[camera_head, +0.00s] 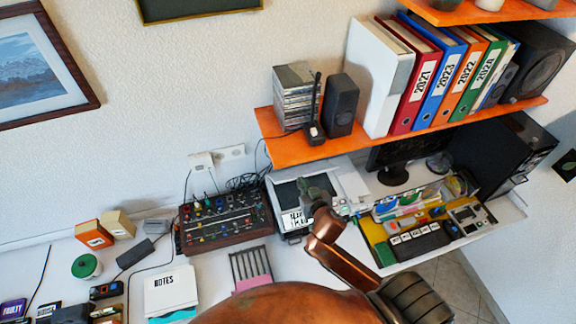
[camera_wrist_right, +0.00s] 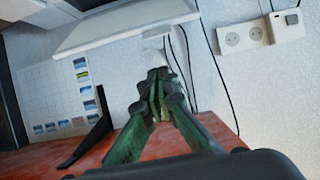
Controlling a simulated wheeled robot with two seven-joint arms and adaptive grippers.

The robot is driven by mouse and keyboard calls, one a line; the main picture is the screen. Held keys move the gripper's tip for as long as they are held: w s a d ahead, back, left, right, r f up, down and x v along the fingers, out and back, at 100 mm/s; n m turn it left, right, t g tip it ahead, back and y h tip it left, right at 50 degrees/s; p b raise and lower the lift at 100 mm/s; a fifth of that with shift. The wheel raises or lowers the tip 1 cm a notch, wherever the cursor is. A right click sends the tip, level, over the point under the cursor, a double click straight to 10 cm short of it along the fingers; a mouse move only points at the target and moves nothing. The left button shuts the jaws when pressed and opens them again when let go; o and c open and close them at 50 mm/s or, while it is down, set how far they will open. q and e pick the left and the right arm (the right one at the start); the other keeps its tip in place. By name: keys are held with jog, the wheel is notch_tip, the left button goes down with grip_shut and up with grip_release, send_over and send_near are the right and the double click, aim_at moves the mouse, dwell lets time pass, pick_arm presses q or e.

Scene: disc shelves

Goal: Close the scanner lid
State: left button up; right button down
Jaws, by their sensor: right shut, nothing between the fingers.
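The scanner (camera_head: 281,222) is a pale box with a dark panel, on the white desk under the orange shelf. A pale slab in the right wrist view (camera_wrist_right: 125,28) looks like part of the scanner, probably its lid; how far it stands open I cannot tell. My right gripper (camera_head: 319,188) is over the scanner's right part in the head view and hides some of it. In the wrist view its green fingers (camera_wrist_right: 158,88) are together and empty, with tips close to the slab's edge; contact is unclear. My left gripper is not in view.
The orange shelf (camera_head: 290,153) with binders and a speaker overhangs the scanner. A mixer (camera_head: 222,221) stands just left of it. Wall sockets (camera_wrist_right: 257,34) and hanging cables are close in the wrist view.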

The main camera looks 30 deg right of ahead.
jog(key=r, duration=0.1)
jog(key=p, duration=0.1)
send_over(294, 179)
notch_tip(294, 179, down, 2)
jog(key=x, duration=0.2)
jog(key=shift+w+d+f+p, duration=0.1)
jog(key=shift+w+f+p, duration=0.05)
jog(key=shift+f+p, duration=0.2)
jog(key=shift+s+a+f, duration=0.25)
jog(key=shift+s+f, duration=0.8)
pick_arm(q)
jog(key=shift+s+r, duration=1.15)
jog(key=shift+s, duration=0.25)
pick_arm(e)
jog(key=shift+s+a+f, duration=0.15)
jog(key=shift+s+f, duration=0.3)
jog(key=shift+s, duration=0.05)
